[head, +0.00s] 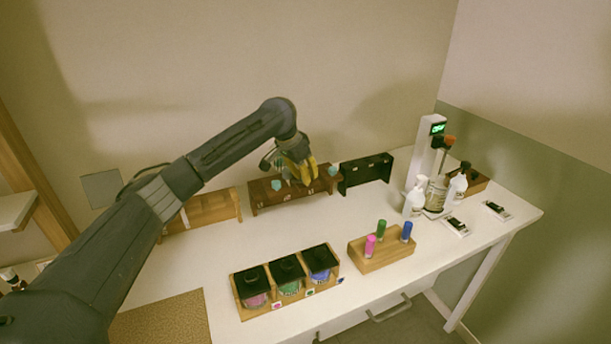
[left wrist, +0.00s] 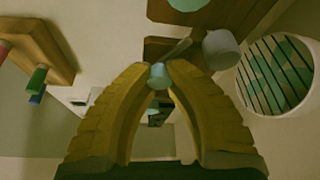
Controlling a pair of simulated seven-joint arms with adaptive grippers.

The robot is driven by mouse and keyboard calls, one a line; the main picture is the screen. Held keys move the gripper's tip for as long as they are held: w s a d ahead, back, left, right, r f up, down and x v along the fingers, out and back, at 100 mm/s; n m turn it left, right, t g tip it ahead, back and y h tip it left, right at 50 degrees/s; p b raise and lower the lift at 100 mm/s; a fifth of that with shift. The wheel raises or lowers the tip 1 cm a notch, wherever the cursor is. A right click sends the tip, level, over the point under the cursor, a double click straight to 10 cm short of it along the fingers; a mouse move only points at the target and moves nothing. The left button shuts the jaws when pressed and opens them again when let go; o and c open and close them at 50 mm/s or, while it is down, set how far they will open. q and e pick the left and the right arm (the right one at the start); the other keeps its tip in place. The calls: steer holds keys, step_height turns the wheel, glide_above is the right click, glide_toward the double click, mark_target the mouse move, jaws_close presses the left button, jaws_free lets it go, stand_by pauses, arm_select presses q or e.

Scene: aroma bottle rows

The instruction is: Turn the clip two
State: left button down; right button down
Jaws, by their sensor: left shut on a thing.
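A long brown wooden stand (head: 262,197) is at the back of the white table, with pale teal pieces (head: 276,185) and (head: 333,169) at its front. My left gripper (head: 305,180), with yellow fingers, is at the middle of this stand. In the left wrist view its fingertips are shut on a small pale blue piece (left wrist: 158,75), which looks like part of a clip. A grey-blue rounded piece (left wrist: 221,49) is just right of the fingertips. In the head view the fingers hide the held piece. My right gripper is in neither view.
A wooden box with jars (head: 242,303) and a wooden block (head: 392,258) with pink, green and blue bottles stand in front. A black stand (head: 365,175) is right of the brown one. White pump bottles (head: 415,197) stand further right. The table's middle is clear.

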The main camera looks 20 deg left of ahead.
arm_select(q)
steer(key=m+g+h, duration=0.1)
steer(key=m, duration=0.5)
steer(key=shift+w+r+m+g+h, duration=0.1)
steer(key=shift+m+g+h, duration=0.2)
steer(key=shift+g+h, duration=0.1)
steer(key=m+g, duration=0.1)
steer(key=m, duration=0.1)
steer(key=m+g, duration=0.1)
steer(key=m, duration=0.2)
steer(key=shift+d, duration=0.1)
steer(key=shift+m, duration=0.4)
steer(key=c, duration=1.2)
jaws_free()
steer(key=v, duration=1.2)
steer(key=shift+w, duration=0.1)
